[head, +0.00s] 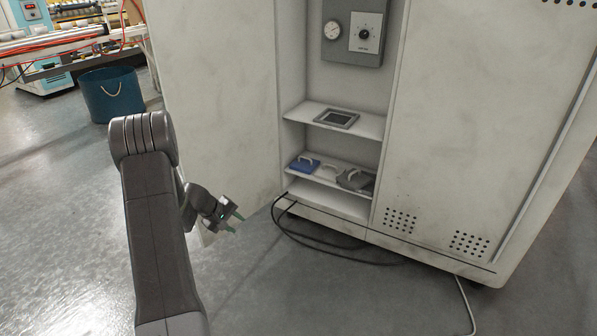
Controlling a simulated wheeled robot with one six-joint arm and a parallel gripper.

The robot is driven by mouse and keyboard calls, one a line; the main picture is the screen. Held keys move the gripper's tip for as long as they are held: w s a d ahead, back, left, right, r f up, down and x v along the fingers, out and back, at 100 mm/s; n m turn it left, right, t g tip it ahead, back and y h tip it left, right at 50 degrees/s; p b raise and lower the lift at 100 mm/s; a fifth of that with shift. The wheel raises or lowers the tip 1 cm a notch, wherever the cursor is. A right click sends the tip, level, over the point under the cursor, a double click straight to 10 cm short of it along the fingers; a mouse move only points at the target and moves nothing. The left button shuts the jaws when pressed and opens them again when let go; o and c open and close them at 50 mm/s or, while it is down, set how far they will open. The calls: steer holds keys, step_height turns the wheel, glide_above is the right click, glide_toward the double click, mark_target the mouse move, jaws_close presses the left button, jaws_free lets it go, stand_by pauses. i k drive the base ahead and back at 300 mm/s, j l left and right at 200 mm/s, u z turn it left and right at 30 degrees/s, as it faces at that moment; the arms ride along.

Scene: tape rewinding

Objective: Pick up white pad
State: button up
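The white pad (328,172) lies on the middle shelf of an open cabinet, between a blue pad (303,165) and a dark grey pad (354,180). It is pale, small and hard to tell from the shelf. My gripper (237,223) is outside the cabinet, to the left of and lower in the picture than the pads. Its two greenish fingertips are apart with nothing between them. No part of it touches the pads.
A dark flat frame (337,119) lies on the upper shelf (370,123). A cabinet door (220,90) stands open at left. Black cables (330,252) run across the floor before the cabinet. A blue bin (112,95) stands at far left.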

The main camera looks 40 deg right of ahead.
mark_target(327, 172)
steer(key=l+u, duration=0.2)
steer(key=l, duration=0.4)
steer(key=l+u, duration=0.2)
steer(key=l, duration=0.4)
steer(key=k+l+u, duration=0.2)
steer(key=l, duration=1)
steer(key=k+l, duration=0.15)
steer(key=l, duration=1.05)
steer(key=k, duration=0.05)
